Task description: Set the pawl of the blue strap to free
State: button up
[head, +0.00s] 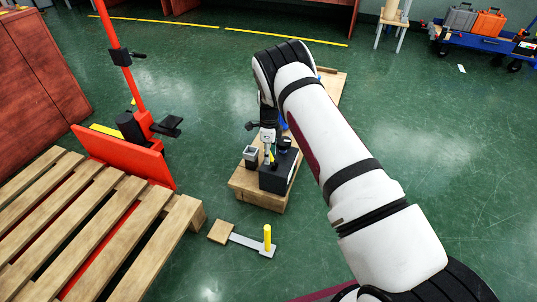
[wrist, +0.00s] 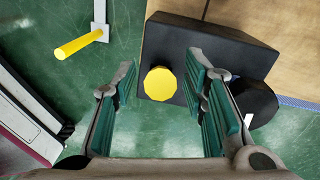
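A black box (wrist: 215,42) sits on a wooden board, with a yellow many-sided knob (wrist: 160,83) on its face. In the head view the black box (head: 279,176) is at the front of the wooden base, partly behind my gripper (head: 270,150). In the wrist view my gripper (wrist: 161,75) is open, its teal-padded fingers on either side of the knob with gaps showing. I cannot tell how deep the knob sits between them. A thin blue strip (wrist: 300,102), possibly the blue strap, shows at the right edge. The pawl's setting cannot be read.
A dark cylinder (wrist: 257,101) stands beside the box, close to the right finger. On the floor lies a grey plate (head: 249,243) with a yellow post (head: 267,236) and a wooden block (head: 221,231). A wooden pallet (head: 90,225) and a red lift (head: 140,125) stand left.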

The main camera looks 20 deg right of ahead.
grip_shut()
jog(key=shift+d+r, duration=0.1)
jog(key=shift+s+d+r+t+y+p, duration=0.15)
jog(key=shift+s+d+t+y+p, duration=0.2)
jog(key=shift+d+t+y, duration=0.25)
jog(key=shift+s+d+t+y, duration=0.3)
jog(key=shift+t+y, duration=0.1)
jog(key=shift+y, duration=0.3)
jog(key=y+b, duration=0.1)
jog(key=s+d+t+y+b, duration=0.1)
jog(key=t+y+b, duration=0.1)
jog(key=shift+s+d+f+b, duration=0.15)
jog(key=shift+d+f+b, duration=0.15)
jog(key=shift+d, duration=0.1)
jog(key=shift+s+d+f+t+y+b, duration=0.1)
jog(key=shift+s+d+t+y+b, duration=0.15)
jog(key=shift+t+y+b, duration=0.25)
jog(key=shift+s+d+t+y+b, duration=0.15)
jog(key=shift+d+t+y, duration=0.2)
jog(key=shift+y, duration=0.35)
